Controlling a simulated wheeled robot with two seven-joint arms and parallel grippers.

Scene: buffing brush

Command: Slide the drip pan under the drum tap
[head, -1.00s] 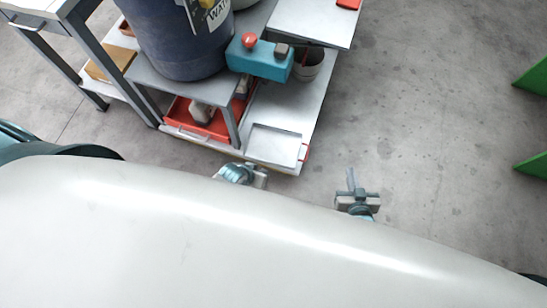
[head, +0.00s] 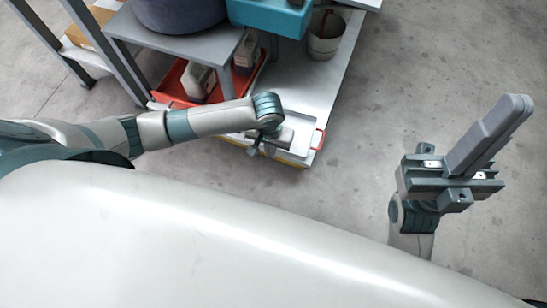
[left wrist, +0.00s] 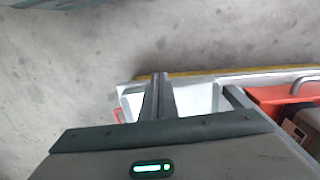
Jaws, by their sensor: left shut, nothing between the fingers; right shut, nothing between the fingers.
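A pale, shallow square pan with a red handle (head: 319,140) lies on the low shelf, at its front right corner. My left gripper (head: 258,147) is over the pan's near left part and hides much of it. In the left wrist view its fingers (left wrist: 158,82) are together and empty, in front of the white pan (left wrist: 195,100); contact cannot be told. The blue-grey drum (head: 180,12) stands on the upper grey stand, cut off by the top edge. I cannot make out its tap. My right gripper (head: 515,105) is shut and empty, raised over bare floor.
A red tray (head: 165,92) with grey items sits left of the pan, under the stand (head: 205,50). A teal box (head: 270,15) overhangs the shelf, with a grey bucket (head: 325,38) beside it. The shelf has a yellow front edge (left wrist: 215,71). Floor to the right is clear.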

